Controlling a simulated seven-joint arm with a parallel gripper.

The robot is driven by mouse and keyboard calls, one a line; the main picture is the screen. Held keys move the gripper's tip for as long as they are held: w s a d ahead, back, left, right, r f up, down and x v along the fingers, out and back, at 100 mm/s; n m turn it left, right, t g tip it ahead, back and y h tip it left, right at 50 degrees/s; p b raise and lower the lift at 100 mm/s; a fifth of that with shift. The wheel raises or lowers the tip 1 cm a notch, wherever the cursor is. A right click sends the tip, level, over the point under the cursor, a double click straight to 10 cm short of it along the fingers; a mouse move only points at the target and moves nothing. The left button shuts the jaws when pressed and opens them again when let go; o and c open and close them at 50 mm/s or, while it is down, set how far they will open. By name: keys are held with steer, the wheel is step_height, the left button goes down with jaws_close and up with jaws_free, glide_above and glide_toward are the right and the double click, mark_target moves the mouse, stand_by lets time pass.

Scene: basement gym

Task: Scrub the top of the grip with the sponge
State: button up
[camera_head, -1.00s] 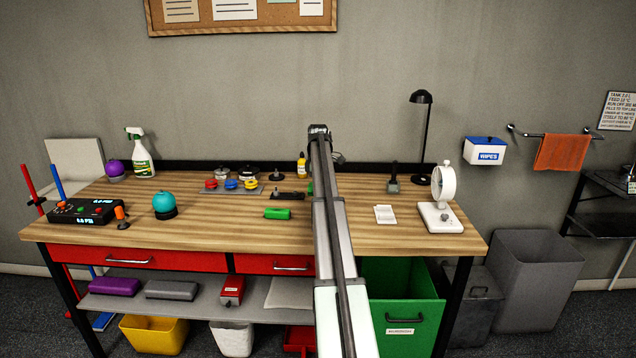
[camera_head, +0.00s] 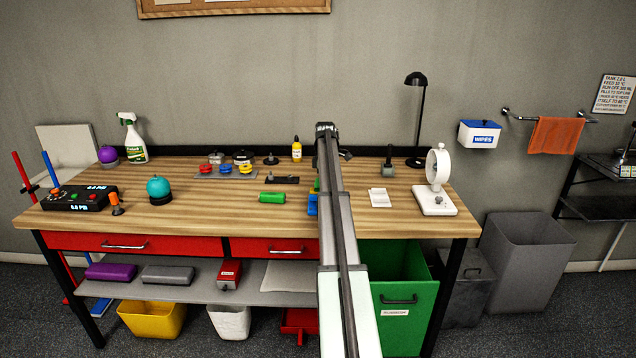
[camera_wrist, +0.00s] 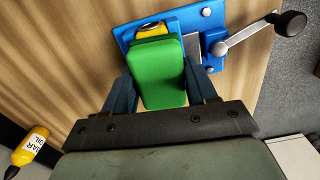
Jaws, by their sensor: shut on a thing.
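My gripper (camera_wrist: 162,78) is shut on a green block, the sponge (camera_wrist: 160,75), in the wrist view. The sponge is in front of a blue vise-like fixture (camera_wrist: 126,37) with a dark-knobbed crank (camera_wrist: 255,37). A yellow rounded piece (camera_wrist: 152,29) shows in the fixture just beyond the sponge's far end; it is likely the grip, mostly hidden. I cannot tell whether sponge and yellow piece touch. In the head view my arm hides the gripper, with a bit of the blue fixture (camera_head: 312,205) at its left.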

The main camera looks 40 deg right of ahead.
mark_target(312, 189)
steer(key=shift+s+d, duration=1.15)
steer(key=shift+s, duration=0.05)
steer(key=shift+w+a, duration=2.8)
steer(key=shift+w, duration=0.05)
step_height(312, 189, up, 8)
steer(key=s+a+f+m, duration=0.3)
steer(key=s+a+m, duration=0.2)
steer(key=a+m, duration=0.2)
steer(key=s+a+f+m, duration=0.3)
steer(key=s+a+m, duration=0.2)
steer(key=a+m, duration=0.3)
steer(key=s+a+f+n, duration=0.1)
steer(key=a+f+n, duration=0.1)
steer(key=a, duration=1.3)
steer(key=s+a+f+n, duration=0.1)
steer(key=a+f+n, duration=0.1)
steer(key=a, duration=1.4)
steer(key=s+a+f+n, duration=0.1)
steer(key=a+f+n, duration=0.2)
steer(key=a, duration=1.2)
steer(key=shift+a+f, duration=0.25)
steer(key=shift+f, duration=0.55)
